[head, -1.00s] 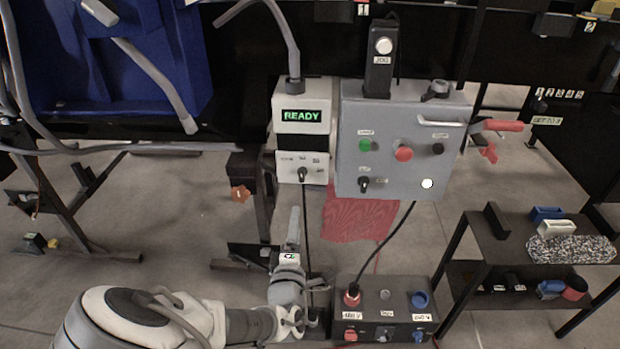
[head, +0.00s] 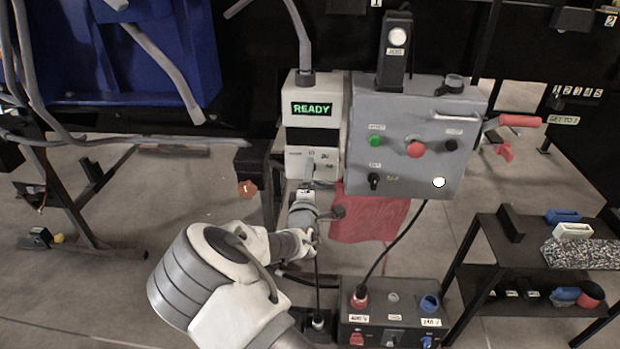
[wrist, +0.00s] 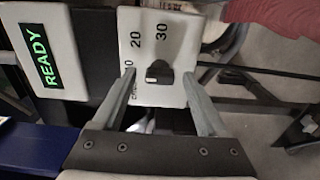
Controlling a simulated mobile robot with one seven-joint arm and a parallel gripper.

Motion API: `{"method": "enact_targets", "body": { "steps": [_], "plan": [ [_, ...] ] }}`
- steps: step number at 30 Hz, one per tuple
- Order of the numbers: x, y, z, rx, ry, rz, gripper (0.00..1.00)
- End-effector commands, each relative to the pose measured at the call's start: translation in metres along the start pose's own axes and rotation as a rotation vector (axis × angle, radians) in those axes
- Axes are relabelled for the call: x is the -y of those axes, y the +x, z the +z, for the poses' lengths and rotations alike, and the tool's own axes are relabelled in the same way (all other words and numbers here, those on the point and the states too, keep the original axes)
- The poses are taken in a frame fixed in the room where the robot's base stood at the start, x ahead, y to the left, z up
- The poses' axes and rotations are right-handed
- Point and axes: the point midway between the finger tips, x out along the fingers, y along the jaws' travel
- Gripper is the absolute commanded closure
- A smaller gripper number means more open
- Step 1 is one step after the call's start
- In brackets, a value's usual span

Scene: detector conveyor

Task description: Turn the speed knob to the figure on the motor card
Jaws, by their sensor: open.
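The speed knob (wrist: 158,73) is a small black knob on a white panel (wrist: 175,30); the figures 10, 20 and 30 show around it in the wrist view. My gripper (wrist: 158,78) is open, with one finger on each side of the knob and gaps showing between the fingers and the knob. I cannot tell exactly which figure the knob points at. I cannot make out a motor card.
A green READY display (head: 312,108) is lit above the panel. A grey control box (head: 405,165) with buttons stands close on the right. A black socket box (head: 385,322) with cables is below, and a shelf (head: 500,250) is at right. A red cloth (head: 370,215) hangs below the grey box.

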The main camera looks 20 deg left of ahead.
Motion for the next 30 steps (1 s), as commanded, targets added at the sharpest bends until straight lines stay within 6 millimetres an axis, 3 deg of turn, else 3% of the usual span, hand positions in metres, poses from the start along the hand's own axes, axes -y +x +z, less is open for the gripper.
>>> {"method": "enact_targets", "body": {
  "steps": [11, 24, 30],
  "plan": [
    [-0.0002, 0.0056, -0.0001, 0.000, 0.000, 0.000, 0.25],
    [-0.0001, 0.0053, -0.0001, 0.000, 0.000, 0.000, 1.00],
    [0.0001, 0.0052, 0.0000, 0.000, 0.007, -0.001, 1.00]
  ]
}}
